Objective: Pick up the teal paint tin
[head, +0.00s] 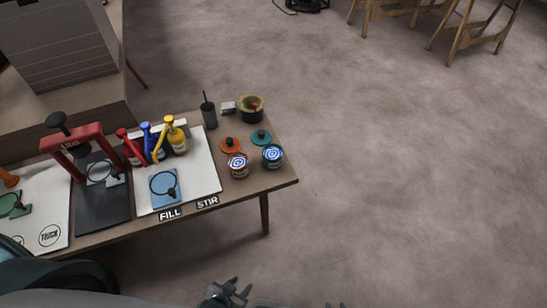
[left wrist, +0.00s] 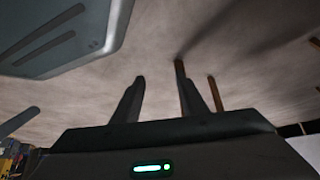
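The teal paint tin (head: 272,156) stands open near the table's right end in the head view, with a blue and white swirl on its top. A teal lid (head: 261,137) with a dark knob lies just behind it. My left gripper (head: 230,291) is low in the head view, in front of the table and well apart from the tin. In the left wrist view its two fingers (left wrist: 161,88) are spread with nothing between them. Only small tips of my right gripper (head: 336,305) show at the bottom edge, too little to tell its state.
A dark cup (head: 209,112) and a bowl (head: 251,107) stand farther back. Paint bottles (head: 176,136) and a red press (head: 72,146) are left. Floor right of the table is clear.

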